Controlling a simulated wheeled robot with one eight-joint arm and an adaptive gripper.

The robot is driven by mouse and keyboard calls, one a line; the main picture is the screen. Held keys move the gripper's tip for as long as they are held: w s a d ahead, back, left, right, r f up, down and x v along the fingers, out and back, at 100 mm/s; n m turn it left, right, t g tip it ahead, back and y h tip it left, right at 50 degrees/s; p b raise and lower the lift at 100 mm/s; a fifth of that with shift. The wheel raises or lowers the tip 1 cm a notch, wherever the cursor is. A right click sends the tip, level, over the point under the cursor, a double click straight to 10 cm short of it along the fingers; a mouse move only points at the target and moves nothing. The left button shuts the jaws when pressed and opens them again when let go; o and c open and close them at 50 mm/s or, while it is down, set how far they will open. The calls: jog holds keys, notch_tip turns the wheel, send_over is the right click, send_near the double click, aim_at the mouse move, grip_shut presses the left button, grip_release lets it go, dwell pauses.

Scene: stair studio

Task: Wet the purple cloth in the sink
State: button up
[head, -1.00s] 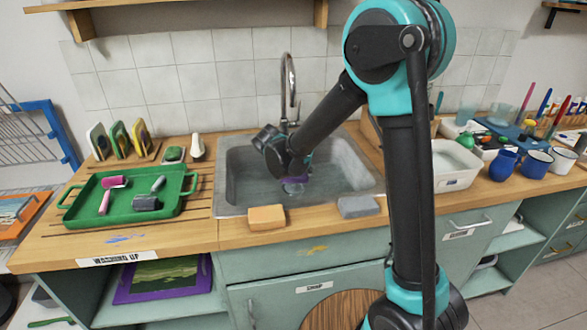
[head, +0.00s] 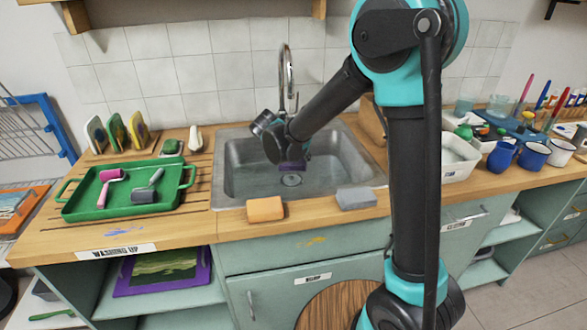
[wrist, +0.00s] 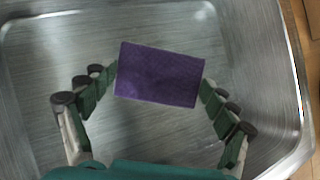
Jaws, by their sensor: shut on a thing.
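The purple cloth (wrist: 160,75) is a flat rectangle held between the two fingers of my gripper (wrist: 160,82). In the wrist view the fingers close on its left and right edges. In the head view the cloth (head: 292,165) shows as a small purple strip under my gripper (head: 283,155), which is over the basin. The steel sink (head: 228,185) lies beneath, with its drain visible just below the cloth. The sink floor (wrist: 40,60) also shows around the cloth in the wrist view. The curved tap (head: 287,75) stands behind my gripper. I cannot tell whether water runs.
An orange sponge (head: 265,209) and a grey sponge (head: 356,198) lie at the sink's front edge. A green tray (head: 90,205) with rollers is on the left. A white tub (head: 455,160) and blue mugs (head: 502,157) stand on the right.

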aim_at(292, 162)
notch_tip(292, 162, up, 9)
dwell(1.0)
jog(key=shift+r, duration=0.1)
dwell(1.9)
jog(key=shift+r, duration=1.95)
